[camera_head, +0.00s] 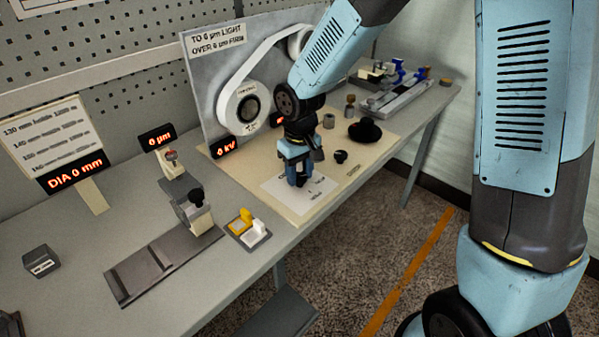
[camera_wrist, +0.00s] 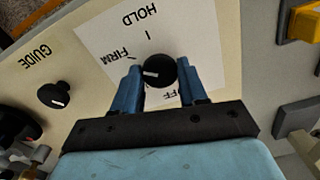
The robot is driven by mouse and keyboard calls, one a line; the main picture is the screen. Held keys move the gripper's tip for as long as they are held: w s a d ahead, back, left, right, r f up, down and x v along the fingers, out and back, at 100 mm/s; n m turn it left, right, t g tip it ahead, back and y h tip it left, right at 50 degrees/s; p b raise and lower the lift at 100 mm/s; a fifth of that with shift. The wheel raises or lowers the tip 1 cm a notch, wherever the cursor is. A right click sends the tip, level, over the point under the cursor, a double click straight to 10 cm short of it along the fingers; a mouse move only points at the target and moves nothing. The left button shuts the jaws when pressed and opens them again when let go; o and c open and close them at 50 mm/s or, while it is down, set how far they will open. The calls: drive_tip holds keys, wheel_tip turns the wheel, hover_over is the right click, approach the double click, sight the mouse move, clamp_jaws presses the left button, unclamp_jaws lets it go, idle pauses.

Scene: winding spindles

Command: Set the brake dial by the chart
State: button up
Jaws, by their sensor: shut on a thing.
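The brake dial is a round black knob (camera_wrist: 160,71) with a short white mark, on a white card (camera_wrist: 95,40). The card reads HOLD, I, FIRM and a partly hidden word ending in FF, upside down in the wrist view. My gripper (camera_wrist: 158,84) is shut on the knob, one blue finger on each side. In the head view my gripper (camera_head: 297,180) is low over the card (camera_head: 318,191) and hides the knob. A sign (camera_head: 217,39) reads TO 6 µm LIGHT, OVER 6 µm FIRM. Another chart (camera_head: 45,135) lists mm sizes.
A second black knob (camera_wrist: 55,95) stands beside the word GUIDE. A white reel (camera_head: 247,106) hangs on the grey panel. Displays read 0 µm (camera_head: 158,137), DIA 0 mm (camera_head: 75,173) and 0 kV (camera_head: 225,147). A yellow and white switch block (camera_head: 248,231) sits near the front edge.

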sight(300, 176)
drive_tip(key=shift+n, duration=0.5)
drive_tip(key=o, duration=1)
drive_tip(key=shift+o, duration=0.2)
wheel_tip(300, 176, up, 14)
drive_tip(key=shift+f, duration=0.15)
drive_tip(key=s+d+r+m+t, duration=0.2)
drive_tip(key=s+d+r+m, duration=0.1)
drive_tip(key=d, duration=0.6)
drive_tip(key=s+d+r+m+t, duration=0.1)
drive_tip(key=s+d+r+m, duration=0.2)
drive_tip(key=d, duration=0.7)
drive_tip(key=s+d+r+m+t, duration=0.2)
drive_tip(key=s+d+r, duration=0.4)
drive_tip(key=s+d, duration=0.3)
drive_tip(key=shift+s+d+m+t, duration=0.15)
drive_tip(key=shift+d+m+t, duration=0.15)
drive_tip(key=shift+d+m, duration=0.2)
